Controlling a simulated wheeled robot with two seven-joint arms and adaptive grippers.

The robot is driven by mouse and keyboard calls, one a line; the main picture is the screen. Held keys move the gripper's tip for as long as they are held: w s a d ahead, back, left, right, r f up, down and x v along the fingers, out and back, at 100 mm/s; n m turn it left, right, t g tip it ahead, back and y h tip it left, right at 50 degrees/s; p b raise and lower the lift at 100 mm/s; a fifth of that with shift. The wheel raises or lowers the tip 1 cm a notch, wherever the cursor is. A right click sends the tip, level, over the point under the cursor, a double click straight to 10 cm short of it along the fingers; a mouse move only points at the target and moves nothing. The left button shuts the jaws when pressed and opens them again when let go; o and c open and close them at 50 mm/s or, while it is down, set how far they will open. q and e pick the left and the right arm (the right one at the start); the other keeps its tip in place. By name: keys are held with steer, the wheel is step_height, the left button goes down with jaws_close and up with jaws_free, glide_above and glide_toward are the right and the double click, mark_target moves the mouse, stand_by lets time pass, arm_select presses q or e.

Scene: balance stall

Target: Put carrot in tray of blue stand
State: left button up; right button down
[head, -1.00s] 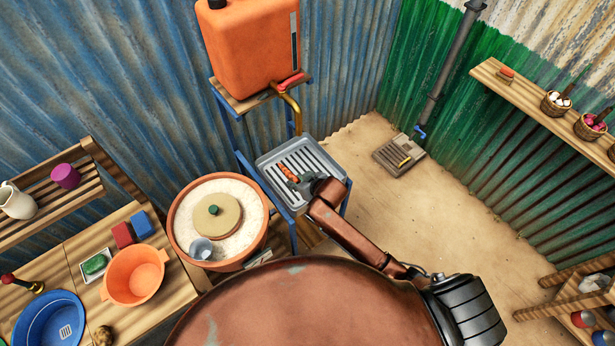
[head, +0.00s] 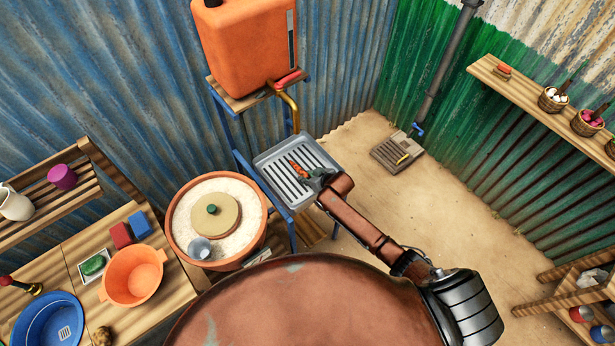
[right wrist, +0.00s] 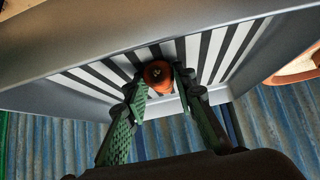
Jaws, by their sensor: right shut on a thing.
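The carrot (head: 298,168) is a small orange root over the grey slatted tray (head: 262,161) of the blue stand (head: 241,160). My right gripper (head: 312,178) is shut on the carrot, and its arm reaches in from the lower right. In the right wrist view the carrot's round end (right wrist: 158,75) shows between the green fingers of the gripper (right wrist: 160,92), in front of the tray's slats (right wrist: 215,50). I cannot tell whether the carrot touches the slats. My left gripper is not in view.
An orange water container (head: 246,48) with a brass tap (head: 291,105) stands on the blue stand above the tray. A clay pot of sand (head: 185,225) is left of the tray. A bench with an orange basin (head: 133,276) is farther left.

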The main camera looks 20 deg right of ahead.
steer(key=c, duration=1.6)
jaws_free()
steer(key=shift+r, duration=0.2)
steer(key=p+v, duration=0.1)
steer(key=v, duration=1.1)
steer(key=shift+f, duration=0.15)
